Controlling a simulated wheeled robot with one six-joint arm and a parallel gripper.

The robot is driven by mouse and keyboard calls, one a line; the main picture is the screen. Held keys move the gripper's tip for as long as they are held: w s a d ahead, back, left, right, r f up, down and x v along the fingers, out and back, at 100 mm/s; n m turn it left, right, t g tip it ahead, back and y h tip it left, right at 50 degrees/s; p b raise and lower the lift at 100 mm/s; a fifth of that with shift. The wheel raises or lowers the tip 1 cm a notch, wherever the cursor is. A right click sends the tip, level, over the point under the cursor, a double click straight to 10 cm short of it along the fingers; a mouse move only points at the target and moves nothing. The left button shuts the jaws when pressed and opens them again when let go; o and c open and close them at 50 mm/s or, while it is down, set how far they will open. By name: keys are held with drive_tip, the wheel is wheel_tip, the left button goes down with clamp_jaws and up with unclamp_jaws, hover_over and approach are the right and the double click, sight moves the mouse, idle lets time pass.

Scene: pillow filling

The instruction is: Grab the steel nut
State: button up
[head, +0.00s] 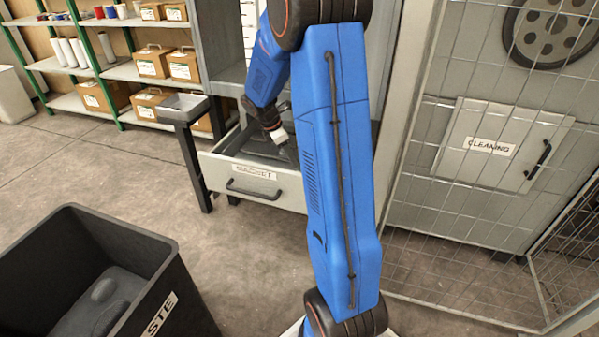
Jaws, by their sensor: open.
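I cannot make out a steel nut in the head view; it may be hidden or too small to see. My gripper (279,135) is small in this view. It points down inside an open grey drawer (218,171) labelled "MAGNET", above its dark floor. It is open, and I see nothing held in it. My blue arm covers the right part of the drawer.
A black waste bin (150,300) stands at the lower left with dark lumps inside. A small grey tray on a stand (184,104) is left of the drawer. Shelves (124,71) with boxes stand behind. A wire mesh fence (455,270) is at right. Floor between bin and drawer is clear.

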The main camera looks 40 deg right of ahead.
sight(297, 170)
drive_tip(key=shift+x, duration=3.2)
clamp_jaws()
